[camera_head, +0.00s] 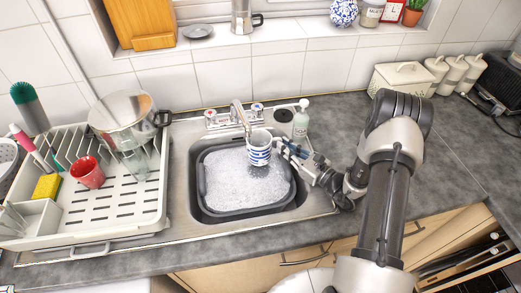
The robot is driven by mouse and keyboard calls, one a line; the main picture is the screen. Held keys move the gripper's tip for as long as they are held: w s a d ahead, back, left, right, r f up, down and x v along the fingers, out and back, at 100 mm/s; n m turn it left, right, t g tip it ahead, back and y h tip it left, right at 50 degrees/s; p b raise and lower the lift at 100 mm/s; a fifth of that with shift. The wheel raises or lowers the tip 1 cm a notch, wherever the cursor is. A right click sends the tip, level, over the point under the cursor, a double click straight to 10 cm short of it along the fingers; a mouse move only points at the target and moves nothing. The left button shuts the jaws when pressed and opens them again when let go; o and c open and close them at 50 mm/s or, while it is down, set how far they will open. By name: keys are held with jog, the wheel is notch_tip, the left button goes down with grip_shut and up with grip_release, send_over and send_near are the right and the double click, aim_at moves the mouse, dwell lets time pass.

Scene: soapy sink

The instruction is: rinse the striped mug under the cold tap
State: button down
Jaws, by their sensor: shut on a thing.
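The striped mug (259,152), white with blue bands, is over the sink beside and just below the spout of the tap (238,112). My gripper (279,147) comes in from the right and is shut on the mug's right side; its fingertips are partly hidden. The mug looks roughly upright, above the foamy water in a grey basin (201,182). Two tap knobs stand behind the sink, a left knob (211,118) and a right knob (257,109). I cannot tell whether water runs from the spout.
A white drying rack (140,213) with a red mug (87,172), a steel pot (122,118) and a yellow sponge (46,187) stands left of the sink. A soap bottle (301,118) stands at the sink's back right. The counter (455,165) at right is largely clear.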

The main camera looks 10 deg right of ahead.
jog(key=shift+d, duration=0.15)
jog(key=shift+s+d, duration=0.35)
jog(key=shift+s, duration=0.25)
jog(key=a+v, duration=0.1)
jog(key=v, duration=0.5)
jog(key=shift+s+d, duration=0.2)
jog(key=shift+s, duration=0.3)
dwell(0.8)
jog(key=shift+s+d+r+p, duration=0.2)
jog(key=shift+s+r+p, duration=0.15)
jog(key=shift+r+p, duration=0.15)
jog(key=shift+s+d+r+p, duration=0.3)
jog(key=shift+s+r+p, duration=0.15)
jog(key=shift+s, duration=0.2)
jog(key=shift+s+d+r+p, duration=0.25)
jog(key=shift+s+r+p, duration=0.1)
jog(key=shift+s+r, duration=0.25)
jog(key=shift+s+d+r+p, duration=0.3)
jog(key=shift+s+r+p, duration=0.15)
jog(key=shift+s, duration=0.2)
